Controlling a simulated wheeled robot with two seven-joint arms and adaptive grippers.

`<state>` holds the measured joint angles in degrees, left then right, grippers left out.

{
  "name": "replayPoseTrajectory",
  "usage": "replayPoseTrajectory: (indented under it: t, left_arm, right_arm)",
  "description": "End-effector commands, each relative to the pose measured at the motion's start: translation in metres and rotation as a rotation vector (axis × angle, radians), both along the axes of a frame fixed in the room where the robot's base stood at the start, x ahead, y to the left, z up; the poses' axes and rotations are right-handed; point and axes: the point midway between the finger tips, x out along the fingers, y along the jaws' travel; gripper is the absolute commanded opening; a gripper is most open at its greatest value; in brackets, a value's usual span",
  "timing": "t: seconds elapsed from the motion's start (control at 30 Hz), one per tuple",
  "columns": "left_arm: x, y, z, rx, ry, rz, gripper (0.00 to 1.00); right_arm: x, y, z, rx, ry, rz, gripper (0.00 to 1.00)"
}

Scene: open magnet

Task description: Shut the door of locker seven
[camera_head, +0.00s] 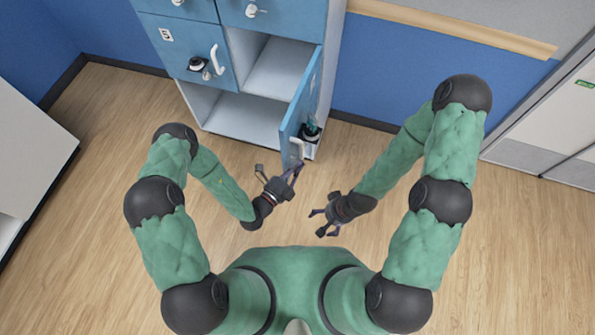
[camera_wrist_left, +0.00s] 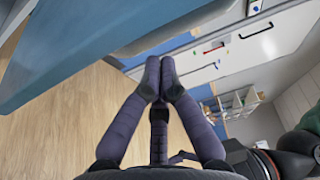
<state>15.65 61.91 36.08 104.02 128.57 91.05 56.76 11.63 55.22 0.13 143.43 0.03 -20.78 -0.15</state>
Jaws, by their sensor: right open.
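A blue locker door (camera_head: 302,105) stands open in the head view, swung out toward me from the locker's right side. Its number is not readable. A pale handle (camera_head: 297,148) and a dark lock (camera_head: 311,131) show near its free end. The open compartment (camera_head: 235,115) behind it looks empty. My left gripper (camera_head: 283,176) is just in front of the door's free end. In the left wrist view its finger tips (camera_wrist_left: 160,72) are close together, with the blue door (camera_wrist_left: 75,50) to their upper left; contact is unclear. My right gripper (camera_head: 322,218) is open and empty, lower right.
A shut locker door marked 5 (camera_head: 185,50) is at the upper left, with another shut door (camera_head: 275,12) above the opening. A white cabinet (camera_head: 30,150) stands at the left, and pale cupboards (camera_head: 550,120) at the right. The wooden floor (camera_head: 110,120) around is clear.

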Motion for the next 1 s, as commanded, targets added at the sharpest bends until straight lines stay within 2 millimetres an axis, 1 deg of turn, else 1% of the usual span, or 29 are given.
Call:
replayPoseTrajectory:
  t: [0.1, 0.3, 0.77, 0.87, 1.0]
  left_arm:
    - [0.004, 0.012, -0.001, 0.001, 0.0, 0.002, 0.0]
    - [0.008, 0.024, -0.001, 0.001, 0.001, -0.001, 0.0]
    - [0.009, 0.027, 0.0, 0.001, 0.001, -0.003, 0.0]
    - [0.01, 0.03, 0.0, 0.0, 0.0, -0.007, 0.0]
    - [0.013, 0.04, -0.001, 0.003, -0.003, -0.025, 0.0]
  right_arm:
    - [0.0, 0.0, -0.004, 0.0, 0.0, 0.0, 0.87]
    - [0.0, 0.0, -0.007, 0.0, 0.0, 0.0, 0.87]
    - [0.0, 0.0, -0.007, 0.0, 0.0, 0.0, 0.87]
    - [0.0, 0.0, -0.007, 0.0, 0.0, 0.0, 0.87]
    - [0.0, 0.0, -0.01, 0.0, 0.0, 0.0, 0.87]
